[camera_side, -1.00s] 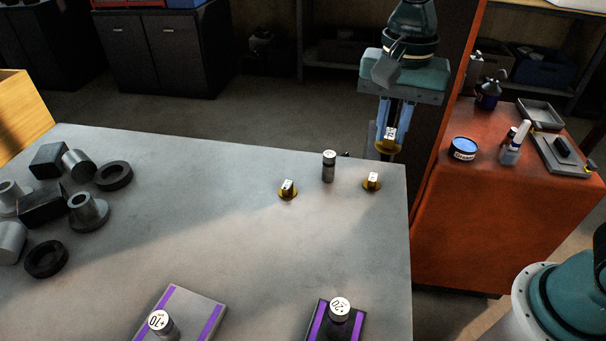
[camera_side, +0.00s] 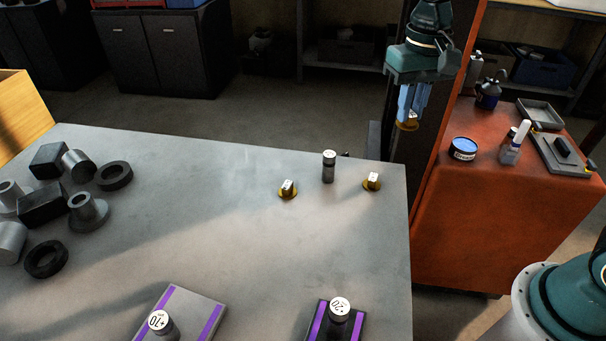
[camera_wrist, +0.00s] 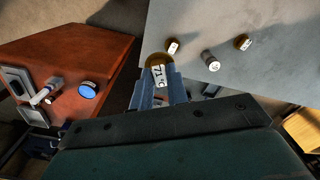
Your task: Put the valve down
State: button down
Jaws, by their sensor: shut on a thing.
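My gripper (camera_side: 411,106) is shut on a brass valve (camera_side: 407,125) with a white label, held in the air beyond the table's far right corner in the side view. In the wrist view the held valve (camera_wrist: 158,68) sits between the blue fingers, with its label facing the camera. Two similar brass valves stand on the grey table: one (camera_side: 287,190) left of a dark cylinder with a white top (camera_side: 329,167), the other (camera_side: 372,181) to its right. The wrist view shows all three on the table as well.
Two plates with purple stripes (camera_side: 209,320) (camera_side: 317,320) lie at the table's front, each bearing a labelled cylinder. Several dark rings, blocks and bushings (camera_side: 88,211) crowd the left. The table's middle is clear. An orange cabinet (camera_side: 480,215) with a blue tin (camera_side: 463,148) stands right.

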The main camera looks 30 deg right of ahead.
jog(key=s+d+f+n, duration=0.25)
jog(key=d+n, duration=0.65)
jog(key=d, duration=0.6)
jog(key=s+d+f+n, duration=0.1)
jog(key=d+f+n, duration=0.3)
jog(key=d+n, duration=0.85)
jog(key=w+d+f+m, duration=0.9)
jog(key=w+d+f, duration=0.4)
jog(key=w+d, duration=0.1)
jog(key=shift+w+d+f, duration=0.2)
jog(key=shift+w+d, duration=0.1)
jog(key=shift+w, duration=0.3)
jog(key=shift+f, duration=0.15)
jog(key=shift+f, duration=3.85)
jog(key=shift+f, duration=0.2)
